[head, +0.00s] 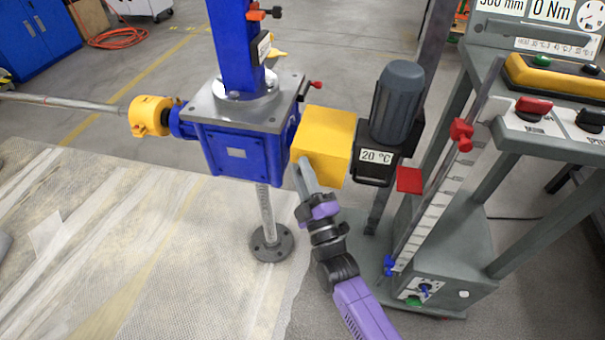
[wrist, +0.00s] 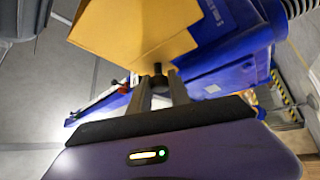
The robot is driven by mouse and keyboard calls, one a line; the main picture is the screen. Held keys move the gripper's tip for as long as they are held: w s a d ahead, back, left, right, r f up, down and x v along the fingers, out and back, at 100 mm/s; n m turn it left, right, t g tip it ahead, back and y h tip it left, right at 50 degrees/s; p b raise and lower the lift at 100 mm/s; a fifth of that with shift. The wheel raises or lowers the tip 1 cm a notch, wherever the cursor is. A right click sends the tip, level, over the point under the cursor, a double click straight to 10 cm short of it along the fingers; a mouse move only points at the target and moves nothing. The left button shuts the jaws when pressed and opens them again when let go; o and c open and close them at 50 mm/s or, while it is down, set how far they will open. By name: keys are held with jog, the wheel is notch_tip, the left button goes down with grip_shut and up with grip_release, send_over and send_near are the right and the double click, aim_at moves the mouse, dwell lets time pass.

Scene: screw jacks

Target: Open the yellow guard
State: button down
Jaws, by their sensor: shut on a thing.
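The yellow guard (head: 325,140) is a box-shaped cover between the blue jack housing (head: 238,152) and the dark grey motor (head: 397,100). It appears closed over the gap there. In the wrist view the guard (wrist: 135,30) fills the upper middle. My gripper (head: 303,166) is at the guard's lower left edge, coming from below. In the wrist view my gripper (wrist: 158,82) has its fingers together on a small dark knob (wrist: 158,69) at the guard's edge. The fingers partly hide the knob.
A second yellow cover (head: 150,116) sits on the shaft left of the jack. A grey control stand (head: 480,200) with a scale and red lever is close on the right. A screw rod (head: 267,210) hangs below the jack. Clear floor (head: 370,45) lies behind.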

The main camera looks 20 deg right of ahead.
jog(key=shift+w+a+r+m+t+h+b, duration=0.15)
jog(key=shift+r+m+t+h+b, duration=0.35)
jog(key=shift+m, duration=0.4)
jog(key=s+d+r+m+g+h, duration=0.1)
jog(key=r+m+g+h, duration=0.1)
jog(key=r+m+h, duration=0.3)
jog(key=s+d+r+m+g+h+b, duration=0.1)
jog(key=d+r+m+g+h, duration=0.1)
jog(key=r+m+h, duration=0.4)
jog(key=shift+s+d+m+g+h, duration=0.25)
jog(key=shift+m+g+h, duration=0.45)
jog(key=shift+m+h, duration=3.35)
jog(key=m+y, duration=0.3)
jog(key=c, duration=1.3)
grip_release()
jog(key=shift+o, duration=0.3)
jog(key=shift+f, duration=0.1)
jog(key=shift+a, duration=0.1)
